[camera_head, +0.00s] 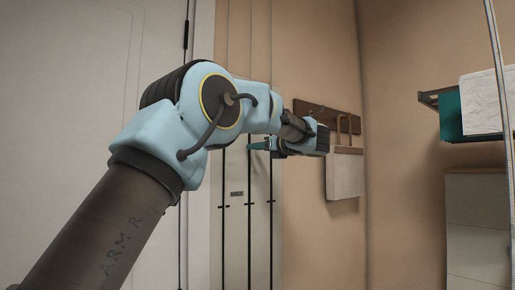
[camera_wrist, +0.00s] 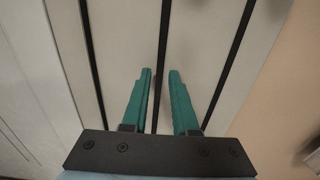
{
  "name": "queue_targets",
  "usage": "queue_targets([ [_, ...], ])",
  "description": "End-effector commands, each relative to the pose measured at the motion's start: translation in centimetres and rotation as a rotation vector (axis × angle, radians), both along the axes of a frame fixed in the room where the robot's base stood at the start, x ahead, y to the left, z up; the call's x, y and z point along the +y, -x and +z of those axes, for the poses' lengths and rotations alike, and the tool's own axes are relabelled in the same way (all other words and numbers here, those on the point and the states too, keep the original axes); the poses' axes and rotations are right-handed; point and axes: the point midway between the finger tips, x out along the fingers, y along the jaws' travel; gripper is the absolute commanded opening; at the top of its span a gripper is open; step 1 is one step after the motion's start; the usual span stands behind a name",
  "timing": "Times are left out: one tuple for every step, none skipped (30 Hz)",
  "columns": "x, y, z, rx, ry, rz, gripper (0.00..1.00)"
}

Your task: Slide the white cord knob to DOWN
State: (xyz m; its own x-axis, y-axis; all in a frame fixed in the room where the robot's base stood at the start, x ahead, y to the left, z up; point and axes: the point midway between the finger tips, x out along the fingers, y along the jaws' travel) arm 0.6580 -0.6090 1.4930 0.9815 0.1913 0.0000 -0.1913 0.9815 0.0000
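I cannot make out a white cord knob or a DOWN mark in either view. A thin cord-like line (camera_head: 497,70) runs down the right edge of the head view, and no knob shows on its visible part. My gripper (camera_head: 258,146) is at the end of my outstretched arm, in front of the tall narrow panels. In the wrist view its two teal fingers (camera_wrist: 160,72) are apart with nothing between them. Pale panels (camera_wrist: 190,45) with dark upright gaps lie beyond the fingertips.
A wall rack (camera_head: 429,98) at the right carries a teal cloth (camera_head: 450,116) and a white cloth (camera_head: 481,100). A pale cabinet (camera_head: 477,225) stands below it. A brown peg board (camera_head: 312,108) with a hanging pale bag (camera_head: 345,175) is beyond my gripper.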

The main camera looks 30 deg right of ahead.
Motion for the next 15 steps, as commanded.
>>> queue_targets([
  [0.00, 0.01, 0.01, 0.000, 0.000, 0.000, 0.20],
  [0.00, 0.01, 0.01, 0.000, 0.000, 0.000, 0.17],
  [0.00, 0.01, 0.01, 0.000, 0.000, 0.000, 0.13],
  [0.00, 0.01, 0.01, 0.000, 0.000, 0.000, 0.09],
  [0.00, 0.01, 0.01, 0.000, 0.000, 0.000, 0.06],
  [0.00, 0.01, 0.01, 0.000, 0.000, 0.000, 0.01],
  [0.00, 0.01, 0.01, 0.000, 0.000, 0.000, 0.00],
  [0.00, 0.01, 0.01, 0.000, 0.000, 0.000, 0.00],
  [0.00, 0.01, 0.01, 0.000, 0.000, 0.000, 0.00],
  [0.00, 0.01, 0.01, 0.000, 0.000, 0.000, 0.00],
  [0.00, 0.01, 0.01, 0.000, 0.000, 0.000, 0.00],
  [0.00, 0.01, 0.01, 0.000, 0.000, 0.000, 0.00],
  [0.00, 0.01, 0.01, 0.000, 0.000, 0.000, 0.00],
  [0.00, 0.01, 0.01, 0.000, 0.000, 0.000, 0.00],
  [0.00, 0.01, 0.01, 0.000, 0.000, 0.000, 0.00],
])
